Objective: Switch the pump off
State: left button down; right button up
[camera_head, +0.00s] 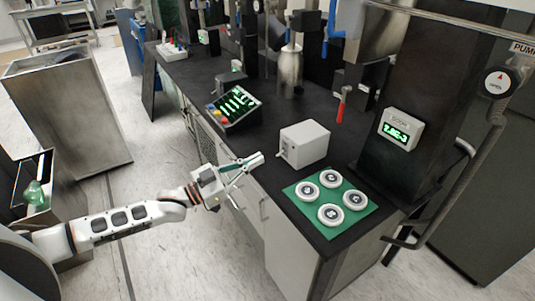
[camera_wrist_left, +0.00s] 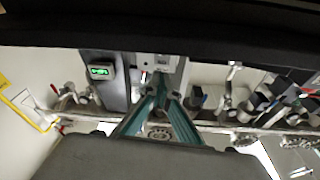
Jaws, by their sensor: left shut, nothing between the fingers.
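No switch is clearly marked for the pump. A small white box (camera_head: 305,144) stands on the black bench, with a small dark detail on its left face. At the upper right, a sign reading "PUM…" (camera_head: 523,48) is cut by the frame edge, above a round black dial (camera_head: 497,83). My left gripper (camera_head: 258,158) is shut and empty, just left of the white box at the bench's front edge; a gap seems to remain between them. In the left wrist view its teal fingers (camera_wrist_left: 161,82) meet in front of a pale grey panel (camera_wrist_left: 158,61).
A black console (camera_head: 233,105) with green display stands left. A gauge with green digits (camera_head: 401,130) hangs on the dark column.

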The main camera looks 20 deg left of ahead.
pick_arm(q)
jog(key=v, duration=0.6)
jog(key=shift+s+f, duration=0.1)
dwell(0.3)
jog(key=s+d+f+n+g+y, duration=0.1)
jog(key=s+d+f+n+y, duration=0.1)
jog(key=s+d+f, duration=0.45)
jog(key=s+d+f+n+y, duration=0.1)
jog(key=s+d+f+y, duration=0.25)
jog(key=f, duration=0.55)
jog(key=s+a+f+n+g+y, duration=0.2)
jog(key=s+f+y, duration=0.3)
jog(key=s+f, duration=0.6)
jog(key=shift+s+a+f+n+g, duration=0.15)
jog(key=shift+s+f+n+g, duration=0.25)
jog(key=shift+s+g, duration=0.3)
jog(key=shift+w, duration=0.1)
